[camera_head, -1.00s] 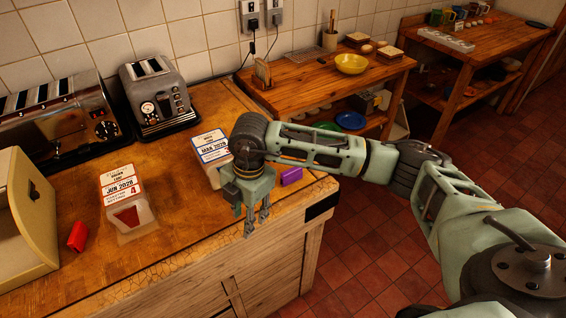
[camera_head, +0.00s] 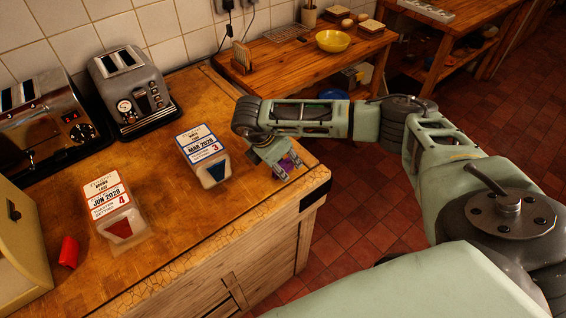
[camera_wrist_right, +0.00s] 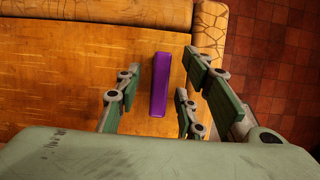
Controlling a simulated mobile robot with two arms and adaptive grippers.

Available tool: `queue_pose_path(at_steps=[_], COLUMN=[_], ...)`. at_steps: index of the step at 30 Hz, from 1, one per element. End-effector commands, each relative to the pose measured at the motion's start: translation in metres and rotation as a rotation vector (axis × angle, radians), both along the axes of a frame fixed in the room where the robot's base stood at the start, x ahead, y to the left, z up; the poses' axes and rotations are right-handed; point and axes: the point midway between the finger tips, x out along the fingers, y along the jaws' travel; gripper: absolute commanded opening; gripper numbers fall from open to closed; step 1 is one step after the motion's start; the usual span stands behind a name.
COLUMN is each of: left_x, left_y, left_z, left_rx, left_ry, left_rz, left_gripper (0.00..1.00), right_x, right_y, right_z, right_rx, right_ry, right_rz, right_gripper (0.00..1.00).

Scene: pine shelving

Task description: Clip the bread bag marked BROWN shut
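The bread bag marked BROWN (camera_head: 118,222) lies on the wooden counter at the left in the head view, with a red-edged label and a red patch. A second bag (camera_head: 204,160) with a blue-edged label lies to its right; its small name is hard to read. A purple clip (camera_wrist_right: 160,85) lies on the counter near its corner and also shows partly in the head view (camera_head: 293,158). My right gripper (camera_head: 283,169) is open above it. In the right wrist view the fingers (camera_wrist_right: 160,98) stand apart on either side of the clip, not touching it. My left gripper is out of view.
A red clip-like piece (camera_head: 69,252) lies left of the BROWN bag. Two toasters (camera_head: 133,100) (camera_head: 45,125) stand along the wall, and a cream box (camera_head: 20,245) stands at the left edge. Bare counter lies between the bags. A side table holds a yellow bowl (camera_head: 332,41).

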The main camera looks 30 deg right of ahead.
Motion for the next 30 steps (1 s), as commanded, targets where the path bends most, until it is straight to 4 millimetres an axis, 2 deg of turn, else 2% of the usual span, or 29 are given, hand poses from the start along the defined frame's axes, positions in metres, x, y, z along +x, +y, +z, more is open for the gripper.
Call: queue_pose_path(at_steps=[1,5,7,18,30], left_x=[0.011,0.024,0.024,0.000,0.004], left_y=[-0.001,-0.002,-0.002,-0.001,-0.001], left_z=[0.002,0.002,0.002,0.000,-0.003], left_rx=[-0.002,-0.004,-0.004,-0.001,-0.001], left_ry=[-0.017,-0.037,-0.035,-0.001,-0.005], left_rz=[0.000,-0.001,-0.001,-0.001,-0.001], left_gripper=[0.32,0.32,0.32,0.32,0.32], right_x=[0.000,0.000,0.000,0.000,0.001], right_y=[0.000,0.000,0.000,0.000,0.000], right_z=[-0.001,-0.002,-0.002,-0.002,0.003], right_rx=[0.001,0.001,0.001,0.002,0.002], right_ry=[0.000,-0.001,-0.001,0.000,-0.002], right_rz=[0.001,0.002,0.002,0.001,0.001], right_gripper=[0.36,0.36,0.35,0.03,0.02])
